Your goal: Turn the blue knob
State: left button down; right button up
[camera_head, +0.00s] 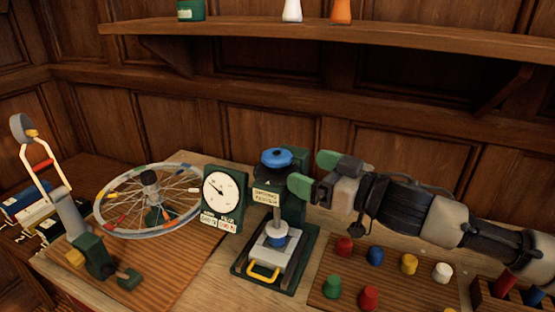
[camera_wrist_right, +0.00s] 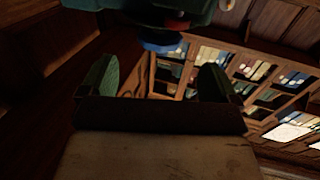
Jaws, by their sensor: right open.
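The blue knob (camera_head: 277,157) is a round disc on top of a green press-like machine (camera_head: 295,210), upright on the wooden bench. My right gripper (camera_head: 314,173) comes in from the right, its green fingers spread apart and empty, just right of the knob and slightly lower in the picture. In the right wrist view, my gripper (camera_wrist_right: 157,82) shows both fingers apart. A blue round part (camera_wrist_right: 163,46), apparently the knob, shows beyond them under a dark green body, not between the fingers. The gap to the knob is hard to judge. My left gripper is out of view.
A dial gauge (camera_head: 222,193) stands left of the press, with a spoked wheel (camera_head: 150,200) further left. A pegboard (camera_head: 390,290) with several coloured pegs lies below my right arm. A shelf (camera_head: 400,38) runs above the bench.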

aim_at(265, 152)
jog(key=p+x, duration=0.1)
jog(key=x, duration=0.7)
jog(key=shift+w+a, duration=0.2)
jog(key=shift+a, duration=0.05)
jog(key=c, duration=0.9)
